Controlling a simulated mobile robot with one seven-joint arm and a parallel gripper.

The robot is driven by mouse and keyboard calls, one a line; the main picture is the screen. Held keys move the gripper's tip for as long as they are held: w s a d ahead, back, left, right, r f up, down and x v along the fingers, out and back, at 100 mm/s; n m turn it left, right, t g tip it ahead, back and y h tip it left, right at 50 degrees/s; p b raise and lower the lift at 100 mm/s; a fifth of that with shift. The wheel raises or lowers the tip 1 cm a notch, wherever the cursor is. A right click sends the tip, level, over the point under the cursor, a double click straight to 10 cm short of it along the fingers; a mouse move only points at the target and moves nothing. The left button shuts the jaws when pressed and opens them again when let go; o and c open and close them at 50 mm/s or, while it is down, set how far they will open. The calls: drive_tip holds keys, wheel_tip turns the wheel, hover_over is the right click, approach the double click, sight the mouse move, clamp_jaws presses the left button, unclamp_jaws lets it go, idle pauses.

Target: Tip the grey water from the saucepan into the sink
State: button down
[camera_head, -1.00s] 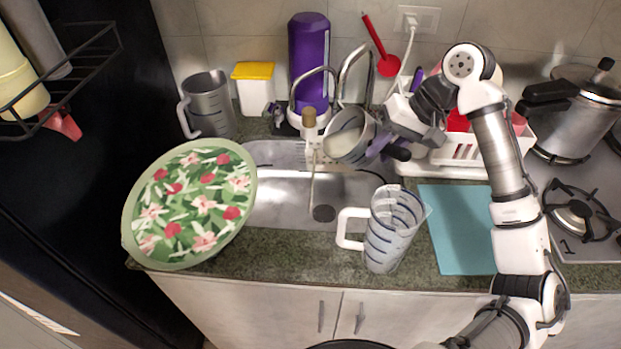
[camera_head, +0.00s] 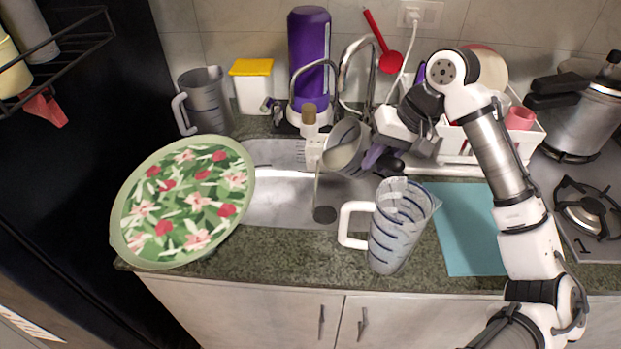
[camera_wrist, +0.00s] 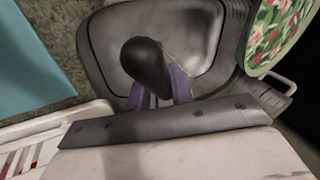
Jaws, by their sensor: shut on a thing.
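The saucepan (camera_head: 345,148) is a small grey metal pan, held tilted over the right part of the sink (camera_head: 270,205), with its opening toward the lower left. A thin greyish stream (camera_head: 317,185) falls from its left lip toward the drain. My gripper (camera_head: 378,155), with purple fingers, is shut on the pan's black handle, to the right of the pan. In the wrist view the dark handle end (camera_wrist: 148,65) shows between the purple fingers (camera_wrist: 160,90), above the sink basin. How much water is left inside cannot be told.
A clear measuring jug (camera_head: 398,235) stands on the front counter, right of the drain. A floral green tray (camera_head: 180,205) overlaps the sink's left side. The faucet (camera_head: 350,65) and purple dispenser (camera_head: 309,55) stand behind. A white dish rack (camera_head: 460,150) is at right.

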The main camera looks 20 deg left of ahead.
sight(361, 154)
drive_tip(key=shift+s+a+r+t+h+b, duration=0.3)
drive_tip(key=shift+a+h+b, duration=0.05)
drive_tip(key=shift+a+h, duration=0.2)
drive_tip(key=shift+s+a+r+t+h+b, duration=0.35)
drive_tip(key=shift+a+h, duration=0.15)
drive_tip(key=shift+h, duration=0.1)
drive_tip(key=shift+s+a+r+t+h+b, duration=0.25)
drive_tip(key=shift+s+a+h+b, duration=0.05)
drive_tip(key=shift+a+h, duration=0.25)
idle(1.1)
drive_tip(key=shift+a, duration=0.1)
drive_tip(key=shift+s+a, duration=0.15)
drive_tip(key=shift+a, duration=0.15)
drive_tip(key=shift+s+a+r, duration=0.1)
drive_tip(key=shift+s+a, duration=0.1)
drive_tip(key=shift+a, duration=0.05)
drive_tip(key=shift+s+a+t+h+p, duration=0.1)
drive_tip(key=shift+a+t+h+p, duration=0.2)
drive_tip(key=shift+h+p, duration=0.1)
drive_tip(key=shift+s+a+r, duration=0.1)
drive_tip(key=shift+s+a, duration=0.1)
drive_tip(key=shift+a, duration=0.05)
drive_tip(key=shift+s+a, duration=0.1)
drive_tip(key=shift+a, duration=0.15)
drive_tip(key=shift+s+a+r+t+h+p, duration=0.2)
drive_tip(key=shift+s+a+t+h+p, duration=0.4)
drive_tip(key=shift+a+h+p, duration=0.4)
